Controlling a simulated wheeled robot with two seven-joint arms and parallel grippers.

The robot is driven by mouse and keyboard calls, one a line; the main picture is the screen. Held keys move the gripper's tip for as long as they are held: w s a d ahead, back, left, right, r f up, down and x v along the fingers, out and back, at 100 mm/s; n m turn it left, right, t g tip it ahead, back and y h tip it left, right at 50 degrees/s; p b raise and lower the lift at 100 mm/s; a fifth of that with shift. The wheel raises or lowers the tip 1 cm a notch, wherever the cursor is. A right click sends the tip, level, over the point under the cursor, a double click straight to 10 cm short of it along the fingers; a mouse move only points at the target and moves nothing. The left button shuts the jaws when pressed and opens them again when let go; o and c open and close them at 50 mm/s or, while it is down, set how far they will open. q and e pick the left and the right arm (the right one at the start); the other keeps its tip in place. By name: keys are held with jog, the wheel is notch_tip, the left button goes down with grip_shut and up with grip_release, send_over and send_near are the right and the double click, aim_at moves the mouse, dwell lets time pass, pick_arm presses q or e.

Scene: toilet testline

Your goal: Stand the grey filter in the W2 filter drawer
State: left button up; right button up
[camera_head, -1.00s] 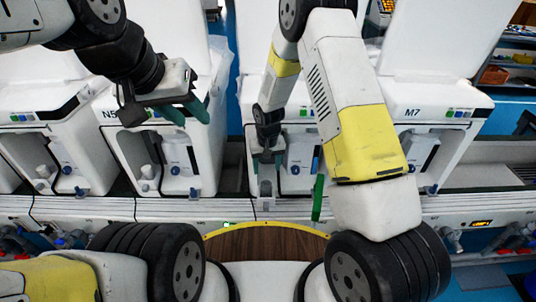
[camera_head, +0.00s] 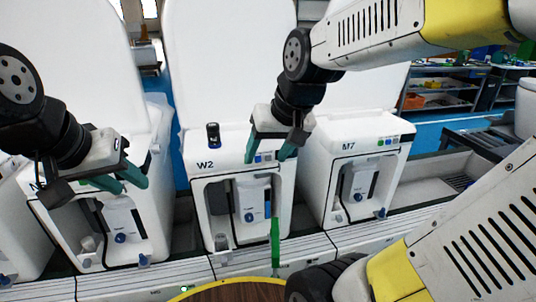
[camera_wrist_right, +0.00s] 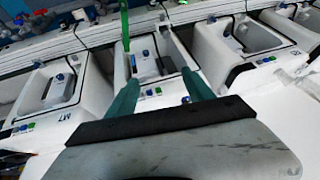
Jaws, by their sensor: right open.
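The W2 machine (camera_head: 203,180) stands in the middle of the head view, its front bay open. Inside show a dark grey block (camera_head: 218,197) and a pale container (camera_head: 254,203) with a blue knob. A small dark cylinder (camera_head: 213,135) stands upright on W2's top; I cannot tell which piece is the grey filter. My right gripper (camera_head: 268,155) is open and empty over W2's upper front edge; its teal fingers also show in the wrist view (camera_wrist_right: 160,92). My left gripper (camera_head: 122,184) is open and empty before the machine left of W2.
A green upright strip (camera_head: 275,243) stands out at W2's lower right front. The M7 machine (camera_head: 325,175) is close on the right, another machine (camera_head: 150,215) on the left. White ledges run below. Shelves (camera_head: 440,90) stand at the back right.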

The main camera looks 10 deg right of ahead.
jog(key=s+d+r+t, duration=0.1)
jog(key=s, duration=0.5)
jog(key=shift+s+r, duration=0.15)
jog(key=shift+r, duration=0.2)
pick_arm(q)
jog(key=shift+c, duration=0.3)
dwell(0.4)
